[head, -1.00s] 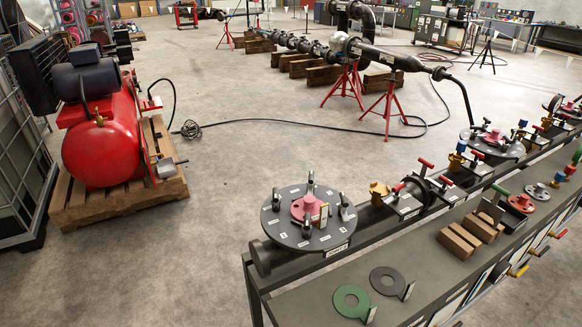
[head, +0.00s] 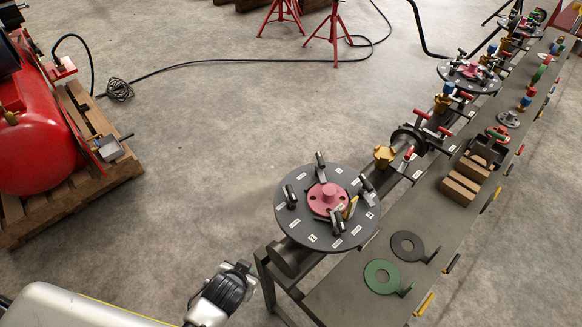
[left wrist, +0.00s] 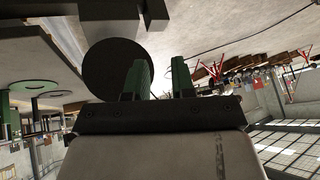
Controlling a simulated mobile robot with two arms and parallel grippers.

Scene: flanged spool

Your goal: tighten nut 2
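The spool's round grey flange (head: 300,225) faces up at the near end of the bench, with small white labels around its rim that are too small to read surely. A pink hub (head: 327,196) sits at its centre. Several dark clamp-like nuts on studs surround the hub, one at the back (head: 320,160) and one at the left (head: 290,197); I cannot tell which is nut 2. My left gripper (head: 243,268) is left of and below the flange, apart from it. In the left wrist view its green fingers (left wrist: 159,78) stand apart with nothing between them. My right gripper is not in view.
A red compressor (head: 40,135) stands on a pallet at the left. Open floor lies between.

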